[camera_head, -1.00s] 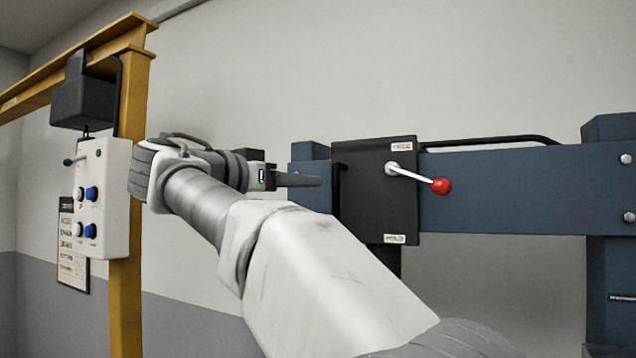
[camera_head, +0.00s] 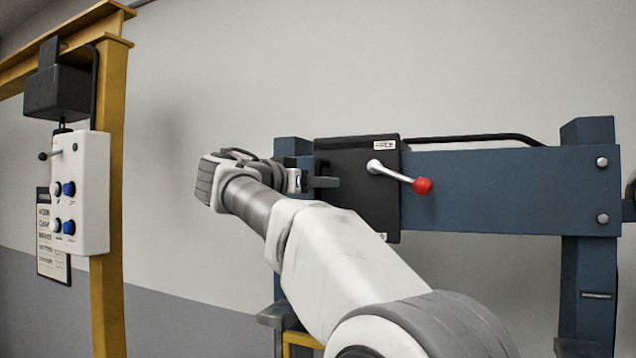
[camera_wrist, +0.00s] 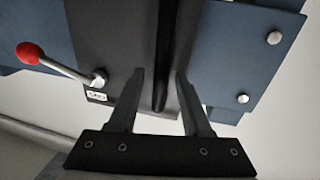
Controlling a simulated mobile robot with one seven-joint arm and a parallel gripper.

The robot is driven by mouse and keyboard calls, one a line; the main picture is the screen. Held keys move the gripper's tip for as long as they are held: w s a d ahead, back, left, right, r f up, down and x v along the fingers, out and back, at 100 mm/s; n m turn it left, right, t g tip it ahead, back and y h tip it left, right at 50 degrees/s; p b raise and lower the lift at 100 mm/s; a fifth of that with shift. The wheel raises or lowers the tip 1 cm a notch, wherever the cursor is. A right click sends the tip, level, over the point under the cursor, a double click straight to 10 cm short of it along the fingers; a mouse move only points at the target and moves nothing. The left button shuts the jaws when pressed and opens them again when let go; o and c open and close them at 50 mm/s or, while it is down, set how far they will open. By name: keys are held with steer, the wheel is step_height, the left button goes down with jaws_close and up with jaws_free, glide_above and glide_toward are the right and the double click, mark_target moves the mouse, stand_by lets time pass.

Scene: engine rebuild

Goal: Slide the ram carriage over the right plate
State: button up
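The ram carriage (camera_head: 358,200) is a black box on the blue crossbeam (camera_head: 480,185), near its left end. A lever with a red knob (camera_head: 422,186) sticks out of its front. My gripper (camera_head: 328,182) is at the carriage's left side. In the wrist view, the fingers of my gripper (camera_wrist: 160,78) are apart, on either side of a dark vertical handle bar (camera_wrist: 166,45) on the carriage. The bar looks nearer the right-hand finger; I cannot tell whether it touches. I cannot make out the right plate.
A blue post (camera_head: 588,260) carries the beam's right end. The beam is clear between carriage and post. A dark rod (camera_head: 470,139) runs above it. A yellow gantry post (camera_head: 112,200) with a white control box (camera_head: 80,190) stands at the left.

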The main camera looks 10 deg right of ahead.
jaws_close()
stand_by(1.2)
